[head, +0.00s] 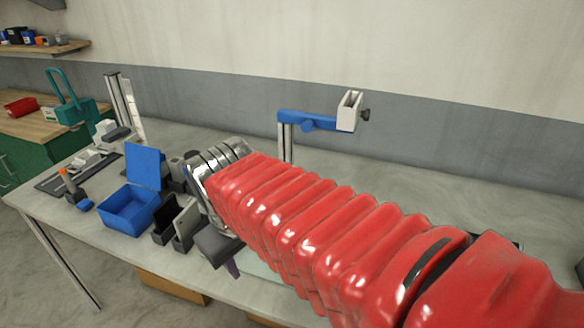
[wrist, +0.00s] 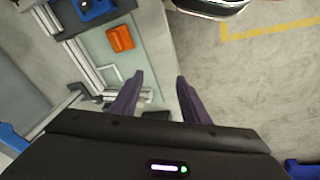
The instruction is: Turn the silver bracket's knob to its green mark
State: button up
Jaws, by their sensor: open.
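A blue arm (head: 308,119) on a silver post (head: 286,150) stands behind my arm in the head view. At its right end is a pale, silver-white open-topped bracket (head: 347,112) with a small dark knob (head: 366,115) on its right side. I cannot make out a green mark. My gripper hangs low to the left of this stand, near the bench's front edge; one purple fingertip (head: 233,269) shows. In the wrist view my gripper (wrist: 160,90) has its two purple fingers apart with nothing held between them.
A blue open box (head: 128,211) and dark bins (head: 184,225) stand left of my gripper. A silver upright (head: 122,103) stands at the back left. In the wrist view an orange block (wrist: 120,38) lies on a pale greenish plate. My red-sleeved arm hides much of the bench.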

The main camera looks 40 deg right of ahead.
jog(key=s+a+t+y, duration=0.1)
jog(key=a+t, duration=0.2)
jog(key=a, duration=0.4)
jog(key=shift+s+r+y, duration=0.35)
jog(key=shift+r+y, duration=0.05)
jog(key=shift+a, duration=0.1)
jog(key=shift+c, duration=1.4)
